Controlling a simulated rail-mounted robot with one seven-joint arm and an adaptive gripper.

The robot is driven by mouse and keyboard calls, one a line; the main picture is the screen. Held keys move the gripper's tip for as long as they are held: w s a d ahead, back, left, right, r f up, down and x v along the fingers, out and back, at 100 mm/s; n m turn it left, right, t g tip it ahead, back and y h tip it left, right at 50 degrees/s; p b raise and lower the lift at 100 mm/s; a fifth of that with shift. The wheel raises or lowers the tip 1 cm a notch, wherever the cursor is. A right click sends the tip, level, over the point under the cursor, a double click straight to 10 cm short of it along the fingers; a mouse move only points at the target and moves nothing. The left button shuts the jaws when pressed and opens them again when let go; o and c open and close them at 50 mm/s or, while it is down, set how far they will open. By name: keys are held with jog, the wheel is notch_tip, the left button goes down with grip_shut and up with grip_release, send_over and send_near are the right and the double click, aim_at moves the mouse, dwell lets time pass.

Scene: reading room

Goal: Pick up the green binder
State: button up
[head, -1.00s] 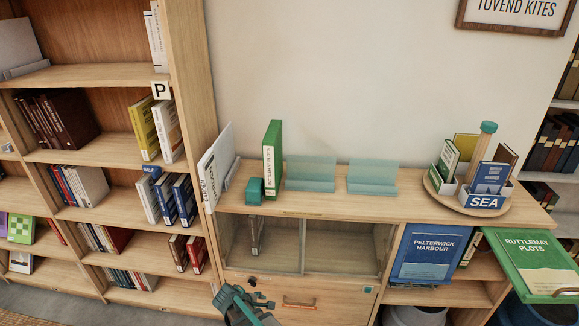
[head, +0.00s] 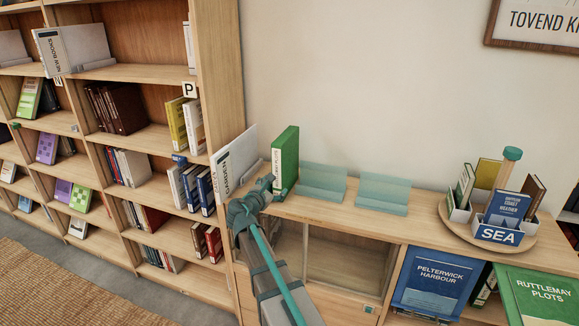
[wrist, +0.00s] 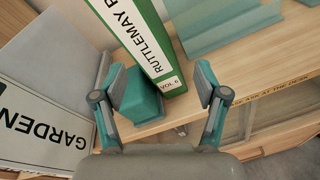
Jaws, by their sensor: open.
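The green binder (head: 286,158) stands upright on the top of the low wooden cabinet (head: 345,224). In the wrist view its white spine label (wrist: 145,42) reads RUTTLEMAY and VOL 6. My gripper (head: 265,184) is at the cabinet's front edge, just in front of the binder. In the wrist view my gripper (wrist: 160,78) is open, with the lower end of the spine ahead between its fingers. Nothing is held. A teal block (wrist: 140,101) sits against the binder's left side, near the left finger; in the head view my gripper hides it.
A white GARDEN sign (head: 234,160) stands close on the left. Clear teal stands (head: 323,183) are to the right. A round tray with SEA books (head: 492,236) is farther right. A green RUTTLEMAY PLOTS board (head: 540,296) is at lower right.

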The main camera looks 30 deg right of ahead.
aim_at(276, 162)
jog(key=r+n, duration=0.1)
jog(key=r, duration=0.1)
jog(key=w+r+n+t, duration=0.1)
jog(key=r+n, duration=0.1)
jog(key=r+n+t, duration=0.1)
jog(key=r+n, duration=0.1)
jog(key=shift+w+r+h, duration=0.35)
jog(key=shift+w+h, duration=0.05)
jog(key=shift+w+d+r+n, duration=0.1)
jog(key=shift+w+d+n, duration=0.15)
jog(key=shift+n, duration=0.05)
jog(key=p+x, duration=0.1)
jog(key=x, duration=0.4)
jog(key=p+x, duration=0.3)
jog(key=x, duration=0.2)
jog(key=shift+s, duration=0.1)
jog(key=shift+c, duration=0.3)
grip_shut()
jog(key=shift+r, duration=0.1)
